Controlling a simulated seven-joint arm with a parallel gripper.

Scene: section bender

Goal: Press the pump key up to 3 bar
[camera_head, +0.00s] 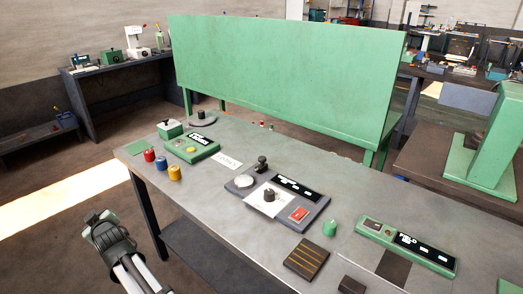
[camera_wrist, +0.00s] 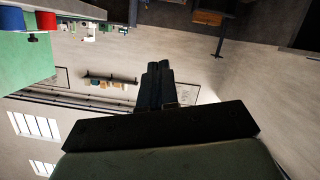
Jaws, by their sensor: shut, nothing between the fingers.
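My gripper (camera_head: 97,218) is off the left front edge of the bench, apart from everything on it. In the wrist view its dark fingers (camera_wrist: 160,85) are together and hold nothing. A grey control panel (camera_head: 240,190) lies mid-bench with a dark display (camera_head: 297,188), a black knob (camera_head: 269,195), a round white dial (camera_head: 245,181) and a red key (camera_head: 299,214). A green unit (camera_head: 205,152) with a display and a yellow-green button (camera_head: 191,149) lies further left. Labels and readings are too small to read, so I cannot tell which key is the pump key.
Red (camera_head: 149,155), blue (camera_head: 160,163) and yellow (camera_head: 175,173) pots stand at the bench's left end. A green knob-like piece (camera_head: 330,228), a striped dark block (camera_head: 306,259) and a long green unit (camera_head: 376,227) are to the right. A green screen (camera_head: 285,70) stands behind.

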